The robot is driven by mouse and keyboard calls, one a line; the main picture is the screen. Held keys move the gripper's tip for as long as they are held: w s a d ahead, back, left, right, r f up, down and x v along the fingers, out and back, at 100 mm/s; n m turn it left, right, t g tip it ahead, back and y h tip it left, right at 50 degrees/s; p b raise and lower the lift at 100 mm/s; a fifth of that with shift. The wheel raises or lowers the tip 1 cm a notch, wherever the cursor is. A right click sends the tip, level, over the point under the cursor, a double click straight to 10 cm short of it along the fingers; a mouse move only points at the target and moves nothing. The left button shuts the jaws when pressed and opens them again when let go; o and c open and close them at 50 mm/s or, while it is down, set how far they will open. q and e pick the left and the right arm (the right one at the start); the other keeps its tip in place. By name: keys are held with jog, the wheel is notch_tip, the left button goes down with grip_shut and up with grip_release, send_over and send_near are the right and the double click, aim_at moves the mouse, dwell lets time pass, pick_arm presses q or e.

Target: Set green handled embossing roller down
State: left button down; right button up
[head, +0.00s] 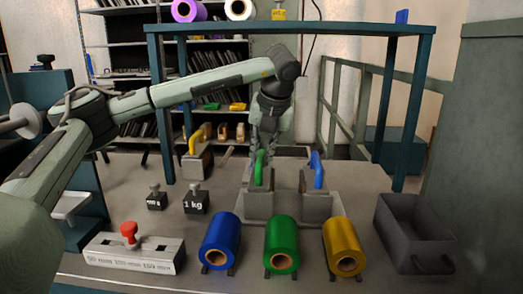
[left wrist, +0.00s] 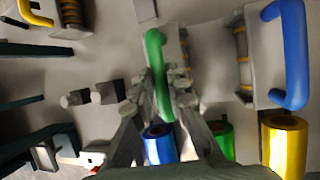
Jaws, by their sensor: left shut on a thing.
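The green handled embossing roller shows its upright green handle (head: 259,168) above a grey block-like body in the head view. My left gripper (head: 264,150) comes down from above and is shut on that handle. In the left wrist view, the green handle (left wrist: 157,62) lies between the fingers of my left gripper (left wrist: 156,98). The roller is at the grey stand (head: 282,218) on the table; I cannot tell whether it bears on it. A blue handled roller (head: 316,172) stands just to its right. My right gripper is not in view.
A yellow handled roller (head: 196,152) stands farther back left. Weights (head: 195,203) stand left of the stand. Blue (head: 220,240), green (head: 282,242) and gold (head: 343,242) foil rolls lie in front. A grey bin (head: 388,231) is at right, a red-knobbed block (head: 140,255) at front left.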

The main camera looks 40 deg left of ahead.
pick_arm(q)
jog(key=shift+r, duration=0.1)
jog(key=c, duration=2)
grip_release()
jog(key=shift+f, duration=0.2)
jog(key=o, duration=0.5)
jog(key=shift+r, duration=0.1)
